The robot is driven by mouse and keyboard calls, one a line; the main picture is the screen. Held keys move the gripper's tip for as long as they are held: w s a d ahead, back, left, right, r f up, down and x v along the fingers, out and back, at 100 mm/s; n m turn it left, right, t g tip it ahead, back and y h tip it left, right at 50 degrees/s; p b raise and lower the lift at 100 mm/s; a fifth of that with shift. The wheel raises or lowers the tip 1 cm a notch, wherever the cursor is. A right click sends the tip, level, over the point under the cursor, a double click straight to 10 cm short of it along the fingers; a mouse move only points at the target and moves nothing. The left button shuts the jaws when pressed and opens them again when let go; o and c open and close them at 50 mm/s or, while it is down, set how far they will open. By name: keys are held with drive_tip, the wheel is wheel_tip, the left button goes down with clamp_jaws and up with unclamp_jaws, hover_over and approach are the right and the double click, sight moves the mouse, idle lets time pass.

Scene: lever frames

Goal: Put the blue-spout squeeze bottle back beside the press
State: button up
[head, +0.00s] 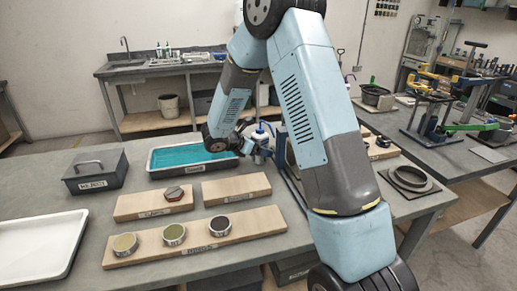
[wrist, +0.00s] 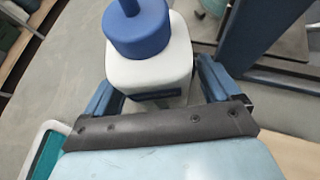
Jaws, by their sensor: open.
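The squeeze bottle (wrist: 150,60) is white with a blue cap and spout. In the wrist view it stands between the two fingers of my gripper (wrist: 160,88), which are open on either side of it. Whether a finger touches it I cannot tell. In the head view the bottle (head: 261,134) shows small at my gripper (head: 258,150), just right of the teal tray. A blue frame, apparently the press (head: 291,178), stands to the right, mostly hidden by my arm. Its blue upright (wrist: 258,30) also shows in the wrist view, right of the bottle. The bottle's base is hidden.
The teal-filled tray (head: 185,157) lies left of my gripper. Wooden boards (head: 200,240) with small round tins lie in front. A grey lidded box (head: 95,172) and a white tray (head: 35,240) are at left. A black ring fixture (head: 410,180) sits at right.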

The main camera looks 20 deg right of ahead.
drive_tip(key=v, duration=1.2)
drive_tip(key=s+d+r+m+g+y, duration=0.3)
drive_tip(key=s+d+r+m, duration=0.65)
drive_tip(key=s+r, duration=0.35)
drive_tip(key=s+r+m+t+y, duration=0.2)
drive_tip(key=s+m, duration=0.4)
drive_tip(key=s, duration=0.4)
drive_tip(key=s+r+m+t+y, duration=0.2)
drive_tip(key=s+r+m+y, duration=0.2)
drive_tip(key=s+m, duration=0.3)
drive_tip(key=s+y, duration=0.1)
drive_tip(key=s, duration=0.1)
drive_tip(key=shift+s+y, duration=0.4)
